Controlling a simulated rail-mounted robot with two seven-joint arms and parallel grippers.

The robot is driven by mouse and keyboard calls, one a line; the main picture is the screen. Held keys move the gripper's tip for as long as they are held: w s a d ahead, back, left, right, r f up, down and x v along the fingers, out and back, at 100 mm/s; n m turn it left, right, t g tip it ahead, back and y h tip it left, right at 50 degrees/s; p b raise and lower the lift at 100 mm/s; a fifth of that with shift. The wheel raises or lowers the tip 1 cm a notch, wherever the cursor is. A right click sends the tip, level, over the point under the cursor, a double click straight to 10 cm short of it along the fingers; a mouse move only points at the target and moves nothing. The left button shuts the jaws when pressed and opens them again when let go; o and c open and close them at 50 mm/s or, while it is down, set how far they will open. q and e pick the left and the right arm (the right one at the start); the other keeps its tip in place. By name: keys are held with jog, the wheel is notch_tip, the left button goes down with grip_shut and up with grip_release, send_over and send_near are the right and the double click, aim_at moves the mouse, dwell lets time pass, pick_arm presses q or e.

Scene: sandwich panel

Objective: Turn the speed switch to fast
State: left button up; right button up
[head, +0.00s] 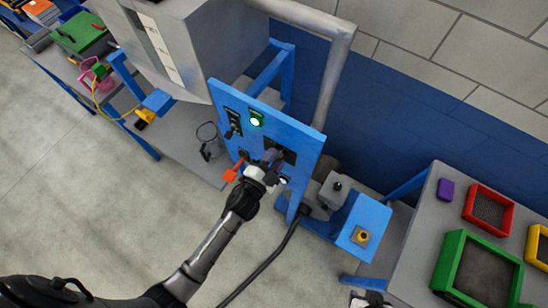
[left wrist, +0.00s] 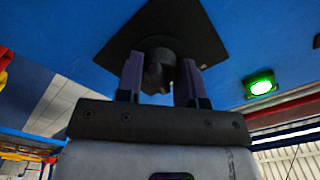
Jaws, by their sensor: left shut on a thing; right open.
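The blue control panel (head: 293,127) stands tilted in the middle of the head view. A dark rotary knob (left wrist: 158,66) on a black square plate (left wrist: 203,35) shows in the left wrist view; I take it to be the speed switch. My left gripper (head: 271,157) is at this plate in the head view and covers most of the knob. In the left wrist view its purple-grey fingers (left wrist: 159,80) stand either side of the knob, shut on it. No speed labels are readable. My right gripper (head: 371,299) is partly visible at the bottom edge, away from the panel.
A lit green lamp (head: 256,120), a black switch (head: 234,122) and a red-orange lever (head: 231,174) are on the panel near my left gripper. A blue stand with a yellow button (head: 362,236) is to the right. A table holds coloured trays (head: 448,266).

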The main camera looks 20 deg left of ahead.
pick_arm(q)
jog(key=shift+m, duration=0.8)
jog(key=o, duration=0.9)
jog(key=shift+s, duration=0.1)
jog(key=s+b, duration=0.1)
jog(key=s, duration=0.3)
jog(key=s+a+b, duration=0.1)
jog(key=s, duration=0.4)
jog(key=s+a+b, duration=0.1)
jog(key=s, duration=0.3)
jog(key=shift+s+a, duration=0.15)
jog(key=shift+s, duration=0.1)
